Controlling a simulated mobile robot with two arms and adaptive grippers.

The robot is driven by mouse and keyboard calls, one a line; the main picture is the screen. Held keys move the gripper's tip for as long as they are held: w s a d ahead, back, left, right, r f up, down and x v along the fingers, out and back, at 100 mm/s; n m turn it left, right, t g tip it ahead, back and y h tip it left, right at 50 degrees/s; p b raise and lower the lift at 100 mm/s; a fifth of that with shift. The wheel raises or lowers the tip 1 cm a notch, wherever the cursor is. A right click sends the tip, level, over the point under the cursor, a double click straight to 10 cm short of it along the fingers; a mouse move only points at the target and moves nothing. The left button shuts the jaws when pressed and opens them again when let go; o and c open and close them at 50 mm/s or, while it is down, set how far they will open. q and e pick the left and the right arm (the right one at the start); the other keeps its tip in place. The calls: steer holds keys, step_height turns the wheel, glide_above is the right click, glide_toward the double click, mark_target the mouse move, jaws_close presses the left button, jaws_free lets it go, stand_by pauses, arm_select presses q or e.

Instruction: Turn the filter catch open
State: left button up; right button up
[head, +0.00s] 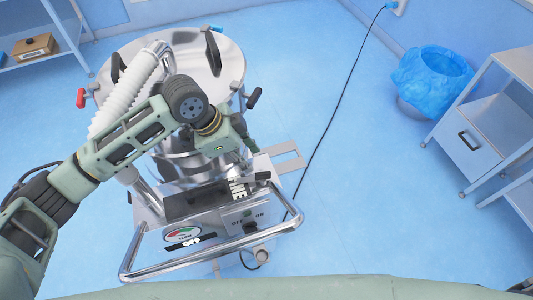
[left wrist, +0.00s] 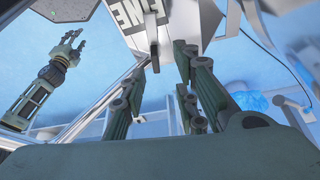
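The machine is a steel drum (head: 222,60) on a wheeled frame, with a FINE label (head: 237,189) on its front box. My left gripper (head: 249,145) is above that box, in front of the drum. In the left wrist view, my left gripper (left wrist: 160,75) has its two fingers apart. A dark lever (left wrist: 154,56), which may be the filter catch, shows between them below the FINE label (left wrist: 131,10). I cannot tell whether the fingers touch it. My right gripper (left wrist: 70,47) shows at upper left in the left wrist view, with its fingers spread and empty.
A white ribbed hose (head: 125,90) runs up the drum's left side. A chrome handle bar (head: 200,258) rings the front box. A black cable (head: 335,110) crosses the floor. A blue-lined bin (head: 430,75) and a cabinet (head: 485,135) stand at right.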

mark_target(260, 173)
arm_select(q)
steer(key=shift+s+d+f, duration=0.1)
steer(key=shift+s+d, duration=0.05)
steer(key=shift+d, duration=0.15)
steer(key=x, duration=0.2)
steer(key=p+x, duration=0.1)
steer(key=x, duration=0.1)
steer(key=shift+s+d, duration=0.25)
steer(key=shift+s, duration=0.15)
steer(key=x, duration=0.3)
steer(key=shift+w+a+f, duration=0.1)
steer(key=shift+w+f, duration=0.05)
steer(key=shift+f, duration=0.1)
steer(key=shift+c, duration=0.3)
steer(key=c, duration=0.4)
jaws_close()
arm_select(e)
steer(key=s, duration=0.1)
steer(key=s+r, duration=0.1)
steer(key=s, duration=0.1)
steer(key=shift+d+r, duration=0.1)
steer(key=shift+d, duration=0.3)
